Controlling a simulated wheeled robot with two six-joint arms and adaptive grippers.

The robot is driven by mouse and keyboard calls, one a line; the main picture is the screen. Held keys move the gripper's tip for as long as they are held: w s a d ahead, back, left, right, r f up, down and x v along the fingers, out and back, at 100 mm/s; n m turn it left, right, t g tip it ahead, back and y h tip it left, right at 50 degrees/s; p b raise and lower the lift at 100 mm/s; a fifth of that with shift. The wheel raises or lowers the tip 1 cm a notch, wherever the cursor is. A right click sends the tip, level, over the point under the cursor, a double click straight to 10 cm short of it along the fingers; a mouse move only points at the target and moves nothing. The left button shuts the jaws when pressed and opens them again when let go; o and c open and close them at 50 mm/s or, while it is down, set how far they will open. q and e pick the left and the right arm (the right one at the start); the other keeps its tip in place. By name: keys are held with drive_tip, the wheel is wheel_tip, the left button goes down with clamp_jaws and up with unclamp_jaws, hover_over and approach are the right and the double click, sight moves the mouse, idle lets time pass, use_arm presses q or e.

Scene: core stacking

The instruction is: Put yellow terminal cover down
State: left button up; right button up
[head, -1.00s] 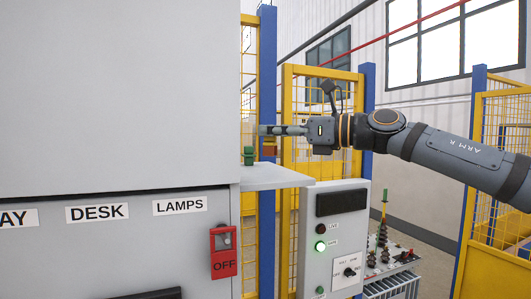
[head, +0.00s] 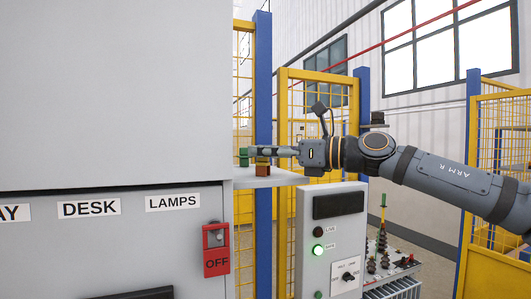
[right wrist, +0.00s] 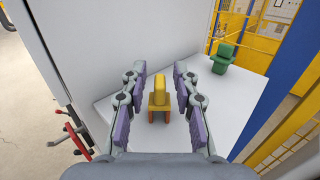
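The yellow terminal cover (right wrist: 160,92), with an orange-brown lower part, stands upright on the light grey shelf (right wrist: 225,100) in the right wrist view. It also shows small at the shelf in the head view (head: 262,169), below the fingers. My right gripper (right wrist: 160,70) is open, with one finger on each side of the cover and a gap to it on both sides. In the head view my right gripper (head: 254,151) reaches in level from the right, just over the shelf. My left gripper is not in view.
A green cover (right wrist: 222,58) stands farther along the shelf; the head view shows it (head: 243,156) left of the fingers. A tall grey cabinet (head: 110,90) borders the shelf on the left. Blue posts and yellow mesh fencing (head: 318,110) stand behind.

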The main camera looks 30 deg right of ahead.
drive_tip(key=shift+a, duration=0.1)
drive_tip(key=shift+f, duration=0.1)
drive_tip(key=b+v, duration=0.1)
drive_tip(key=b, duration=0.1)
drive_tip(key=b+v, duration=0.3)
drive_tip(key=shift+s+d+f+b, duration=0.15)
drive_tip(key=shift+d+f+b, duration=0.05)
drive_tip(key=shift+f+b, duration=0.2)
drive_tip(key=r+b+v, duration=0.1)
drive_tip(key=b+v, duration=0.2)
drive_tip(key=v, duration=0.4)
drive_tip(key=shift+s+d, duration=0.2)
drive_tip(key=shift+s, duration=0.05)
